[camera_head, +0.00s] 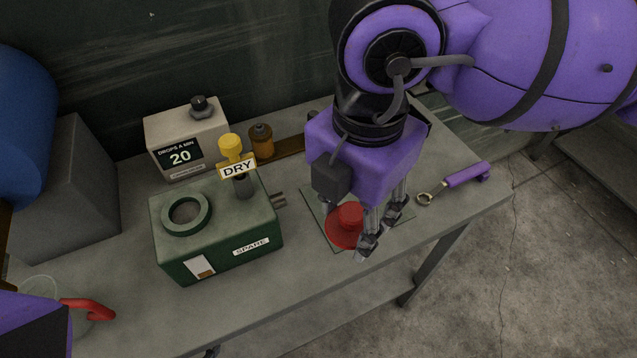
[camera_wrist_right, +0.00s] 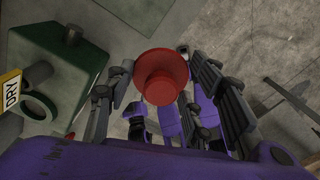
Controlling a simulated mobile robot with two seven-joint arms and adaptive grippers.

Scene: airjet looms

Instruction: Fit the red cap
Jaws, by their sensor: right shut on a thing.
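The red cap (camera_head: 350,214), a short knob on a wide round flange, is above or on a thin square sheet at the bench's front right; I cannot tell if it touches. My right gripper (camera_head: 364,224) points down and is shut on the cap. In the right wrist view the cap (camera_wrist_right: 160,84) shows between the fingers (camera_wrist_right: 158,98), flange outward. A green box (camera_head: 215,240) marked SPARE has an upright open ring (camera_head: 187,214) on its top, left of the gripper. My left gripper is not in view.
Behind stands a drip unit (camera_head: 186,140) reading 20, with a yellow-topped part (camera_head: 230,146) and DRY tag (camera_head: 238,167). A brown bottle (camera_head: 261,141) is near. A purple-handled wrench (camera_head: 455,182) lies right. A red handle (camera_head: 88,307) is front left. The bench's front edge is close.

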